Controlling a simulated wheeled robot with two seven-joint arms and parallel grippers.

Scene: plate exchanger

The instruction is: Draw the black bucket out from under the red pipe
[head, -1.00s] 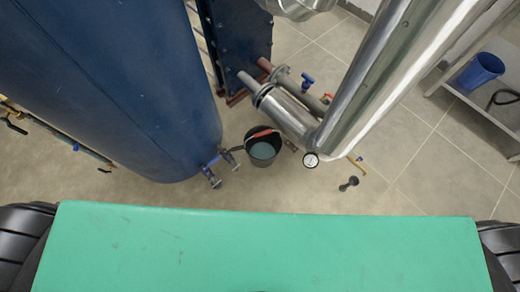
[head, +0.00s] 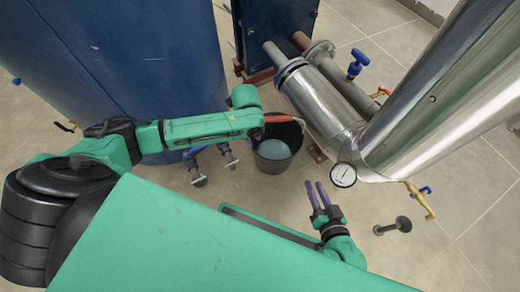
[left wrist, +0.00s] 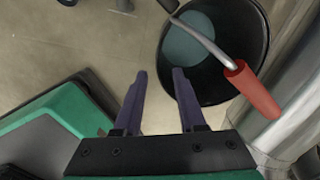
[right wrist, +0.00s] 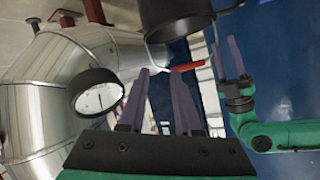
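The black bucket (head: 276,160) stands on the floor with blue-green contents; its bail has a red grip (head: 278,118). In the left wrist view the bucket (left wrist: 237,85) lies just beyond my left gripper (left wrist: 164,72), whose fingers are apart and empty. In the head view the left arm's end is at the bucket's left rim, hiding its fingertips. My right gripper (head: 315,184) is open and empty, right of the bucket and low in the picture. A reddish-brown pipe (head: 301,41) shows behind the silver pipe; the bucket stands in front of it.
A silver pipe (head: 318,100) with a gauge (head: 343,175) stands close right of the bucket. A blue tank (head: 130,70) and small valves (head: 197,168) are on its left. A brass tap (head: 420,200) and a dark floor piece (head: 393,226) are at right.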

